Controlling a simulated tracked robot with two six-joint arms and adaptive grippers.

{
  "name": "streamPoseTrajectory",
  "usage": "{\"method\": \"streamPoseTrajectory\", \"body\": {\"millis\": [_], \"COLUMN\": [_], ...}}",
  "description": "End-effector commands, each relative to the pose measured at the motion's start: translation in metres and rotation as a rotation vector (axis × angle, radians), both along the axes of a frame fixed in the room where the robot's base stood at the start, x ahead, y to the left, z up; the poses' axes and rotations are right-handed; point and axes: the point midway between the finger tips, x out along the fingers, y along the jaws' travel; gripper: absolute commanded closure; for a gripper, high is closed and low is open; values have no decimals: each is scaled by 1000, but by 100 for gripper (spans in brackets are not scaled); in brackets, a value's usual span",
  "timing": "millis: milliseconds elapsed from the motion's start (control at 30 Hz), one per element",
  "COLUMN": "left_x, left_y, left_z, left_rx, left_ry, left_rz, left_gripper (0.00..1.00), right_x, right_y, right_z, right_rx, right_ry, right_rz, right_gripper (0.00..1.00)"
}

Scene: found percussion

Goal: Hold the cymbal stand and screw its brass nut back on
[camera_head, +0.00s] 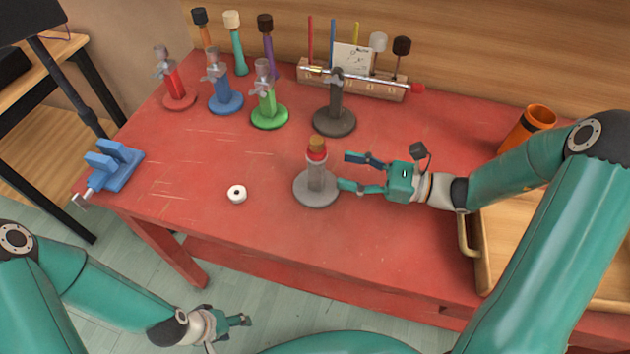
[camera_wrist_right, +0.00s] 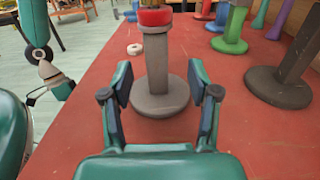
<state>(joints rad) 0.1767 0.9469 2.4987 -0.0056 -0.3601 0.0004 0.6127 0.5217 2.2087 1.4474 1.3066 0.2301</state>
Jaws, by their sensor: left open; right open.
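The grey cymbal stand (camera_head: 315,188) stands upright on the red table, with a round base and a post. A red felt piece (camera_head: 316,156) sits near its top, and a brass-coloured nut (camera_head: 317,143) shows above the felt. How the nut is seated cannot be told. My right gripper (camera_head: 344,171) is open just right of the stand, pointing at its post. In the right wrist view the stand's post (camera_wrist_right: 157,62) shows ahead, between the two open fingers (camera_wrist_right: 161,88), apart from them; the nut is cut off. My left gripper (camera_head: 243,320) is open, low in front of the table, and empty.
A white ring (camera_head: 237,194) lies left of the stand. A dark stand (camera_head: 335,115) with a rod is behind it; red, blue and green stands are back left. A blue vise (camera_head: 115,166) is on the left edge. An orange cup (camera_head: 527,129) and wooden tray (camera_head: 483,255) are right.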

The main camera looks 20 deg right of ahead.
Motion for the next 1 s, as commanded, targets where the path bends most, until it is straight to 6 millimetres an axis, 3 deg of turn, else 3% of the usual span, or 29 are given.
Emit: {"method": "streamPoseTrajectory", "body": {"millis": [267, 533, 867, 1000], "left_x": [0, 0, 0, 0], "left_y": [0, 0, 0, 0], "left_z": [1, 5, 5, 9], "left_rx": [0, 0, 0, 0], "left_ry": [0, 0, 0, 0], "left_rz": [0, 0, 0, 0], "left_gripper": [41, 41, 41, 41], "right_x": [-1, 10, 11, 17], "right_y": [-2, 16, 17, 28], "right_z": [1, 1, 0, 0], "right_rx": [0, 0, 0, 1], "right_ry": [0, 0, 0, 0], "right_rz": [-6, -4, -7, -4], "right_gripper": [40, 40, 40, 40]}}
